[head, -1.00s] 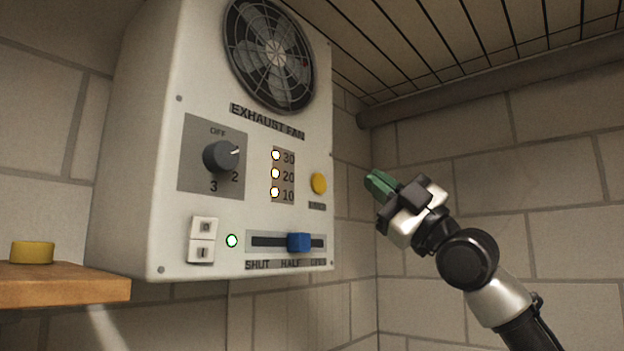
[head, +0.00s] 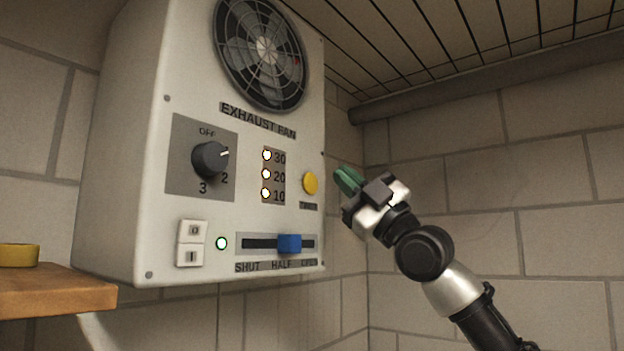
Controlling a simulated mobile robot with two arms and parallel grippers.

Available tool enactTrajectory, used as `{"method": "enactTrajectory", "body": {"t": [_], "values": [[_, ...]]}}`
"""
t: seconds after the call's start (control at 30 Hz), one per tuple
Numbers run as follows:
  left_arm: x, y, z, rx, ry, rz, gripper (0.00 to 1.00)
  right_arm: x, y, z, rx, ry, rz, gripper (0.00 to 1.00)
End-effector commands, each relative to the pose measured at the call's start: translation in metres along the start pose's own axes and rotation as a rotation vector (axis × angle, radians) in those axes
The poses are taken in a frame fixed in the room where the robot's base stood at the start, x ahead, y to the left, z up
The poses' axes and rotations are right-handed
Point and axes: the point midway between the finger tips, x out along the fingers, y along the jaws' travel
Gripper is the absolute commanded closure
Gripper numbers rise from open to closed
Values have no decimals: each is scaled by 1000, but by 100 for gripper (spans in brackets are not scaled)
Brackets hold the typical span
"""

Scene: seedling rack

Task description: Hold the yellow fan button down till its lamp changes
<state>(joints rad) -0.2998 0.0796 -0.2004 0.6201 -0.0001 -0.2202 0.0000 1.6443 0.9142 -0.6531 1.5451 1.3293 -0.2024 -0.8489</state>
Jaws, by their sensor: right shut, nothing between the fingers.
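The yellow button (head: 310,183) is a round knob on the right side of the white exhaust fan panel (head: 150,215), beside the lamp column. Three lamps (head: 266,174) marked 30, 20 and 10 are all lit pale. A separate small lamp (head: 222,243) with a green rim is lit beside the slider. My right gripper (head: 345,180), with green fingertips, is shut and empty. It points at the panel from the right, and in the picture a small gap separates its tips from the yellow button. My left gripper is not in view.
A wooden shelf (head: 55,297) with a yellow round object (head: 18,255) is at lower left. The right side is open.

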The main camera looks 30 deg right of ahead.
Motion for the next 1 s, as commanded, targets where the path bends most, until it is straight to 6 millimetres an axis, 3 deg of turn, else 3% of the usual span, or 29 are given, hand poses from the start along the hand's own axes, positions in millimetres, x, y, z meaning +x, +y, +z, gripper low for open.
{"method": "enactTrajectory", "body": {"t": [0.1,0.3,1.0], "values": [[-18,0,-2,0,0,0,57,15,-4,6,1,-2,-2,100],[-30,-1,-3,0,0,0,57,23,-14,15,0,-2,-2,100],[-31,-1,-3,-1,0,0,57,23,-17,17,0,0,-1,100]]}}
